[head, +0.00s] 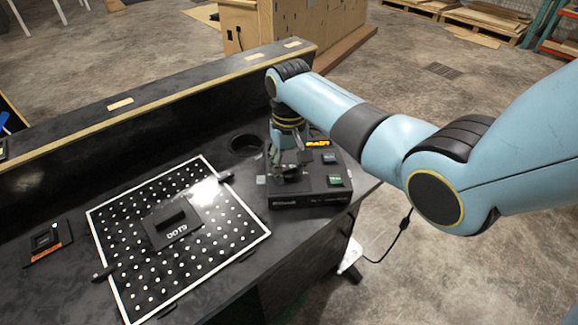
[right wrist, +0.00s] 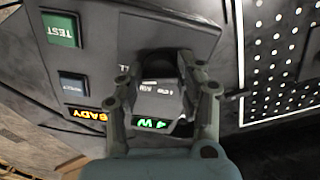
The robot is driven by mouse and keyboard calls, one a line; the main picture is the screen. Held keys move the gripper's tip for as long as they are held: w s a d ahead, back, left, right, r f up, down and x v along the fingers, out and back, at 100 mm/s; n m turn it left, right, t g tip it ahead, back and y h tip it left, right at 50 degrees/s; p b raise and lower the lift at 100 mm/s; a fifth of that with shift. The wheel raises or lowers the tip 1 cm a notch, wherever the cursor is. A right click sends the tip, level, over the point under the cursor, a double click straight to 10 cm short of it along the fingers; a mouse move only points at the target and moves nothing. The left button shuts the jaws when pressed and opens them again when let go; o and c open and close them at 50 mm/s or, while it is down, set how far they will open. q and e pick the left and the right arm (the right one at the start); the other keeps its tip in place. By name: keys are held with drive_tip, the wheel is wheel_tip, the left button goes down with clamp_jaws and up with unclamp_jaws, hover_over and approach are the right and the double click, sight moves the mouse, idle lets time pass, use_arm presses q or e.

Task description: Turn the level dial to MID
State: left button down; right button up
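The console (head: 310,198) is a dark box at the right end of the desk, with an amber display, a blue button and a green button on top. My right gripper (head: 288,168) points down over its left part. In the right wrist view its fingers (right wrist: 160,70) stand apart on both sides of a dark raised part and a grey face with small white print, probably the level dial. I cannot tell whether they touch it. The dial's pointer and marks are hidden or too small to read. A green readout (right wrist: 150,123) shows upside down below it. My left gripper is out of view.
A small black device (head: 46,241) is further left. A round hole (head: 245,145) is behind the console. A raised ledge (head: 150,115) runs along the desk's back.

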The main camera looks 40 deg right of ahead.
drive_tip(key=c, duration=0.5)
drive_tip(key=shift+c, duration=0.2)
drive_tip(key=shift+r+n+p, duration=0.15)
drive_tip(key=shift+n+p, duration=0.45)
drive_tip(key=shift+p, duration=0.15)
drive_tip(key=shift+n+p, duration=0.9)
drive_tip(key=shift+n, duration=0.3)
drive_tip(key=n+p, duration=0.1)
drive_tip(key=n, duration=0.2)
drive_tip(key=shift+d+p, duration=0.1)
drive_tip(key=shift+p, duration=0.2)
drive_tip(key=shift+n+p, duration=0.4)
drive_tip(key=shift+n, duration=1.3)
